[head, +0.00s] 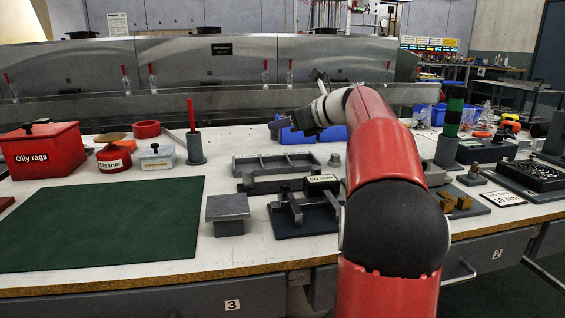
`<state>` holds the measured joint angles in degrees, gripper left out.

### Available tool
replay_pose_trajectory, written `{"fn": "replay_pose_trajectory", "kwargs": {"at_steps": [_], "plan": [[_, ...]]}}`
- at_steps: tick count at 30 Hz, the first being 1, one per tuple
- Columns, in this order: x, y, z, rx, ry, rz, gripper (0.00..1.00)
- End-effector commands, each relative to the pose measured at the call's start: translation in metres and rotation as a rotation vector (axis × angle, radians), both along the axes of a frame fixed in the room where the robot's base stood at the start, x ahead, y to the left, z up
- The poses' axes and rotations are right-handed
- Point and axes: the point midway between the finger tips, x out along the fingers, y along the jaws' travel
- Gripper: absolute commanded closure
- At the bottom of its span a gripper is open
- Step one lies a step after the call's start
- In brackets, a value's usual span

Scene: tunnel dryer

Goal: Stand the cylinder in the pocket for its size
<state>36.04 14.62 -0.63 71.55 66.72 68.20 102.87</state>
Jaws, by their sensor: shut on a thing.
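My gripper (288,123) is at the end of my red arm, above the back of the bench and in front of blue bins. It is shut on a small grey piece, which I take to be the cylinder (276,124); its shape is hard to make out. A grey tray with divided pockets (238,167) lies on the bench below the gripper. The gripper and its piece are apart from the tray. Pocket sizes cannot be read from here.
A dark fixture with upright posts (310,222) and a grey block (228,208) stand in front of the tray. A black labelled block (320,184) is close by. A green mat (100,225) lies clear at left. A red oily-rags box (42,150) is beyond it.

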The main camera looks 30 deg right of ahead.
Motion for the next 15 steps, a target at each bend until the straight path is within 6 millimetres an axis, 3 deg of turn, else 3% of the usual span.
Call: {"fn": "replay_pose_trajectory", "kwargs": {"at_steps": [3, 10, 15], "plan": [[0.0, 0.0, -0.022, 0.002, 0.0, 0.001, 1.0], [0.0, 0.0, -0.037, 0.0, -0.001, 0.0, 1.0], [0.0, 0.0, -0.064, 0.002, 0.0, 0.0, 1.0]]}}
